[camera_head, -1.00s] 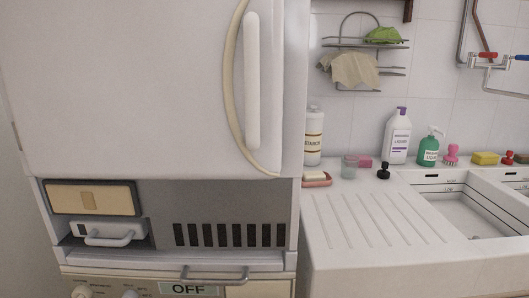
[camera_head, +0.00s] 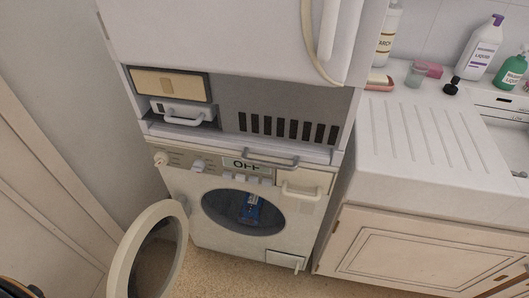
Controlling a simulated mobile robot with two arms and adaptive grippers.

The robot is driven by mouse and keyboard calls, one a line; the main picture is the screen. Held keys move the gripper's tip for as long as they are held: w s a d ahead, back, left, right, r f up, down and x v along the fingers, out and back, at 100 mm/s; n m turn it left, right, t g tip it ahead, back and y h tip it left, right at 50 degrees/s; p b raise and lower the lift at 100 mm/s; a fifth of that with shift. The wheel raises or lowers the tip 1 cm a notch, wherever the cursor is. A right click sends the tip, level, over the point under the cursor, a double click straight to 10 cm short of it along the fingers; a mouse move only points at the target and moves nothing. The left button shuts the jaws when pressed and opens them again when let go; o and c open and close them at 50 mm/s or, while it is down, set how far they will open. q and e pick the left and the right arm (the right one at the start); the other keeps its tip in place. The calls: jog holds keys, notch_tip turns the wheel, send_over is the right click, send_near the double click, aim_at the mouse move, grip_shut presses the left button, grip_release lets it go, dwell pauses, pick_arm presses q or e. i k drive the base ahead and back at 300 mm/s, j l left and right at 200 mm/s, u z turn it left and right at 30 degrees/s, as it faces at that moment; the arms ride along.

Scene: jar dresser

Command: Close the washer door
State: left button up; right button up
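The washer (camera_head: 285,205) stands below a large white cabinet-like unit, its front facing me. Its round door (camera_head: 118,272) is open, swung out to the left, with a pale ring frame and dark glass; its lower part runs off the bottom edge. The dark round opening (camera_head: 222,218) is uncovered, and a blue item (camera_head: 252,208) lies inside. A panel above the opening reads OFF. Neither gripper can be made out. A small dark piece with orange shows at the bottom left corner; I cannot tell what it is.
A wall with pale panels (camera_head: 40,200) is left of the washer. A counter and sink unit with a wooden-edged cupboard (camera_head: 420,245) stands to the right, with bottles on top. Speckled floor (camera_head: 215,275) shows in front of the washer.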

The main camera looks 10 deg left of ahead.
aim_at(147, 262)
jog(key=k+j+u, duration=0.3)
jog(key=k+j, duration=0.3)
jog(key=k, duration=0.15)
